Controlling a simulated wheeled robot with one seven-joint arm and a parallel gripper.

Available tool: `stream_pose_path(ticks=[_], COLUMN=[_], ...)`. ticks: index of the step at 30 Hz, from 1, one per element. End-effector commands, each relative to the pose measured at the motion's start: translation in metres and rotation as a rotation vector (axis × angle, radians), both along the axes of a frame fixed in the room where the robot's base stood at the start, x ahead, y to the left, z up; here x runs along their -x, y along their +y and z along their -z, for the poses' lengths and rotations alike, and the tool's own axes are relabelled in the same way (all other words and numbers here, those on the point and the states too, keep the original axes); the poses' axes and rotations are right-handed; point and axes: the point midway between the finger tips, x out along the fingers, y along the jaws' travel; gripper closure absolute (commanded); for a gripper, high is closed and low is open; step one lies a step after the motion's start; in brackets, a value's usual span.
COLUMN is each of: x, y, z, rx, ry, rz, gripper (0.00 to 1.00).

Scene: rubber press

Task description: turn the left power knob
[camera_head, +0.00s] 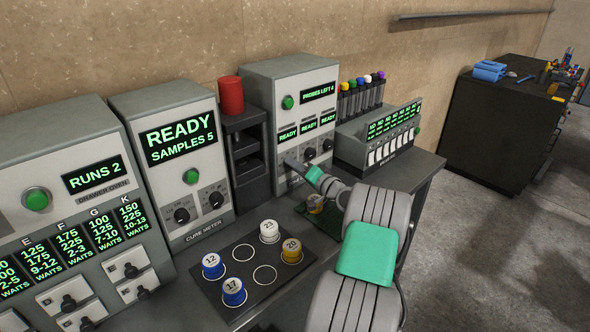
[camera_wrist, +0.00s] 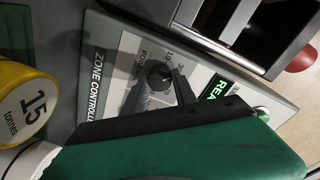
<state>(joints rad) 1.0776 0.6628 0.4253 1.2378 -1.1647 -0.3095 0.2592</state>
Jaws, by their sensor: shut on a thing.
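The zone controller (camera_head: 268,92) is a grey box with a green button, a "PROBES LEFT 4" display and three "READY" displays above a row of dark knobs. In the head view my gripper (camera_head: 292,164) reaches its front at the leftmost knob, which is hidden behind the fingers. In the wrist view the dark left power knob (camera_wrist: 158,75) sits on the pale panel by the word "POWER". My gripper (camera_wrist: 160,82) has one finger on each side of it and is shut on it. The other two knobs (camera_head: 310,153) (camera_head: 327,145) are free.
A dark rack with a red cylinder (camera_head: 230,95) stands left of the controller. The cure meter (camera_head: 165,150) is further left. A mat (camera_head: 238,262) with numbered weights lies in front. A yellow weight (camera_wrist: 24,105) is close to my wrist. A unit with white switches (camera_head: 375,150) stands right.

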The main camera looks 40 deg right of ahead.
Motion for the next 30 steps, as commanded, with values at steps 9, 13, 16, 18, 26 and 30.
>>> stream_pose_path(ticks=[9,13,16,18,26,30], x=[0.0000,0.0000,0.0000,0.0000,0.0000,0.0000], y=[-0.0002,-0.0003,-0.0003,-0.0004,-0.0003,-0.0002], z=[-0.0002,-0.0002,-0.0002,-0.0003,-0.0002,-0.0002], rx=[-0.041,-0.041,-0.041,-0.041,-0.041,-0.041], ry=[0.002,0.002,0.002,0.002,0.002,0.002], rz=[0.000,0.000,0.000,0.000,0.000,0.000], gripper=[1.00,1.00,1.00,0.66,0.45,0.45])
